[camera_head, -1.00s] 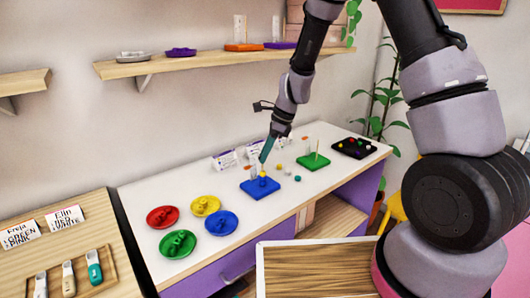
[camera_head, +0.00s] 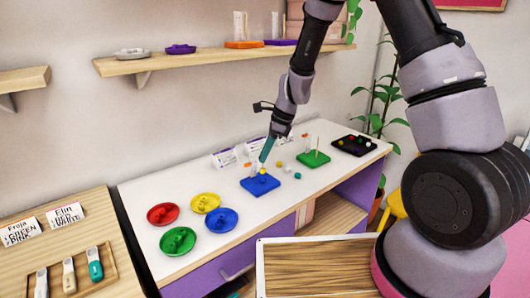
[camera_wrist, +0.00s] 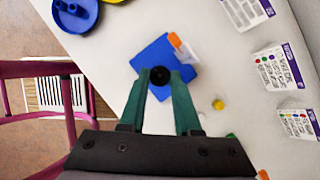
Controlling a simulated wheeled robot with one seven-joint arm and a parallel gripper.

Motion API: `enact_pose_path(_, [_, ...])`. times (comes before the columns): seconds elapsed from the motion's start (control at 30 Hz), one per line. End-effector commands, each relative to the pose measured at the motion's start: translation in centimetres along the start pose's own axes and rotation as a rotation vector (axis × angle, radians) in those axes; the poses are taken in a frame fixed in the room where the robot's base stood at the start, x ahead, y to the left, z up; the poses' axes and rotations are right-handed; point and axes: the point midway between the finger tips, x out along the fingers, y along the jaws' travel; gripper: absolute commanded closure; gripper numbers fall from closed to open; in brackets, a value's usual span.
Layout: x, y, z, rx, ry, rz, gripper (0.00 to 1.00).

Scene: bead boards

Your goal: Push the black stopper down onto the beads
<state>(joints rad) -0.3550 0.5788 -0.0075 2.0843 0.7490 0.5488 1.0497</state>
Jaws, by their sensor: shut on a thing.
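The black stopper (camera_wrist: 160,76) shows from above in the wrist view as a small round dark piece between my two teal fingers. My gripper (camera_wrist: 161,78) is shut on it over the blue bead board (camera_wrist: 152,54). In the head view, my gripper (camera_head: 264,158) points down at the blue board (camera_head: 250,187), and the stopper is too small to make out there. A yellow bead (camera_head: 263,171) shows on the board just below the fingertips. The fingers hide most of the peg, and I cannot tell whether the stopper touches the beads.
A green board (camera_head: 313,160) with upright pegs and a black tray (camera_head: 353,146) of beads stand to the right. Loose beads lie between the boards. Red (camera_head: 162,214), yellow, blue and green dishes are at the left. Small cards (camera_head: 225,158) stand behind the blue board.

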Motion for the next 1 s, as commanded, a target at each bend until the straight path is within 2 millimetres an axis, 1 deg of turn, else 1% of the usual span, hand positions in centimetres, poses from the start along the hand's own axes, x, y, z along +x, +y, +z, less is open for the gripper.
enact_pose_path(0.17, [0.4,0.0,-0.2,0.001,0.000,0.000,1.00])
enact_pose_path(0.57, [0.5,0.0,-0.2,0.001,0.000,0.000,1.00])
enact_pose_path(1.0, [1.6,0.0,-0.7,0.001,0.000,0.000,1.00])
